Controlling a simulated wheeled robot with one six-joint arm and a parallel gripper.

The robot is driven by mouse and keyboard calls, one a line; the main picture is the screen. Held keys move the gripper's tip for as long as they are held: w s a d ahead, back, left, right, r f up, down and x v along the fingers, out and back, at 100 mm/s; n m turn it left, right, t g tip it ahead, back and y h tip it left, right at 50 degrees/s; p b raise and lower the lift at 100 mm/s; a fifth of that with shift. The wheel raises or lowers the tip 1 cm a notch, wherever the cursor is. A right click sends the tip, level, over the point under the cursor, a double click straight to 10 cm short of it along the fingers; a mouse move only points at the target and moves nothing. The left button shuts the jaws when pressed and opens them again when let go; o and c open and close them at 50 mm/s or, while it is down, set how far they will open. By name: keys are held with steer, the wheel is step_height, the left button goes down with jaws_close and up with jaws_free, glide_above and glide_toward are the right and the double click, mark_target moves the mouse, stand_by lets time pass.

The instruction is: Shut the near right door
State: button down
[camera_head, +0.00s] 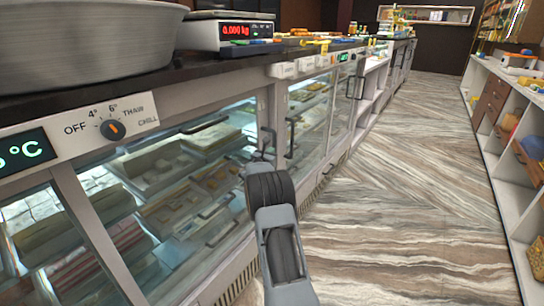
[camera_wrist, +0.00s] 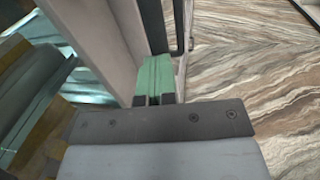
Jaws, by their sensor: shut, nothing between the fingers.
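The near right door (camera_head: 185,185) is a large glass panel in the near counter, right of a pale slanted post. Trays of sweets show behind it, and I cannot tell whether it stands slightly open. A dark upright handle (camera_head: 268,140) is at its right end. My gripper (camera_head: 257,158) is in front of that end, close to the handle; the wrist hides part of the frame. In the wrist view my gripper's green fingers (camera_wrist: 156,80) are together and empty, beside a pale post (camera_wrist: 95,40). A dark upright bar (camera_wrist: 180,25) is just beyond them; contact is unclear.
A temperature dial (camera_head: 112,129) is above the door. A scale (camera_head: 232,33) and a large metal pan (camera_head: 85,40) are on the countertop. Another glass-doored cabinet (camera_head: 312,115) continues beyond. The striped floor (camera_head: 410,200) is clear; white shelving (camera_head: 505,130) lines the right.

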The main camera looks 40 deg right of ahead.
steer(key=shift+d+r, duration=0.15)
steer(key=shift+r, duration=0.25)
steer(key=v, duration=1.4)
steer(key=shift+a+f+b, duration=0.2)
steer(key=shift+f+b, duration=0.2)
